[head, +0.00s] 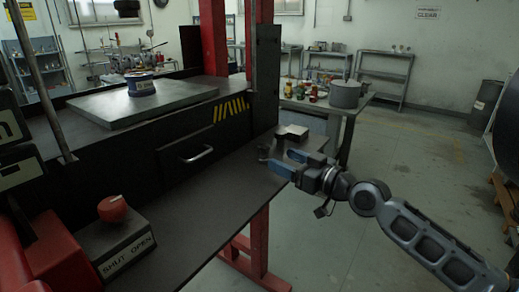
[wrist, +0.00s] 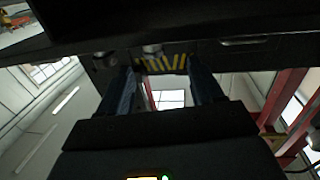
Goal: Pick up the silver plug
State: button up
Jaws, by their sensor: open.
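My gripper (head: 287,162) is open, its two blue fingers apart and pointing left over the right end of the dark bench shelf. A small grey metallic piece (head: 264,152) stands at the shelf edge just beyond the fingertips; it may be the silver plug, but it is too small and dark to be sure. In the wrist view, my open fingers (wrist: 160,80) frame a small silvery piece (wrist: 152,50) beyond their tips, with nothing held between them. A second dark roundish piece (wrist: 105,60) shows near the left finger. Which is the plug is unclear.
A pale grey block (head: 292,132) sits on the shelf's far end, behind my gripper. The shelf (head: 215,190) is mostly clear. A red-knobbed SHUT/OPEN box (head: 115,235) stands at its near end. A drawer handle (head: 187,157) projects above it. A red post (head: 215,38) rises behind.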

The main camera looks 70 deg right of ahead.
aim_at(269, 148)
jog(key=shift+w+d+r, duration=0.3)
jog(key=shift+w+d, duration=0.3)
jog(key=shift+d, duration=0.25)
jog(key=shift+p+x, duration=0.75)
jog(key=shift+x, duration=0.75)
jog(key=shift+p+x, duration=0.8)
jog(key=shift+x, duration=1.35)
grip_shut()
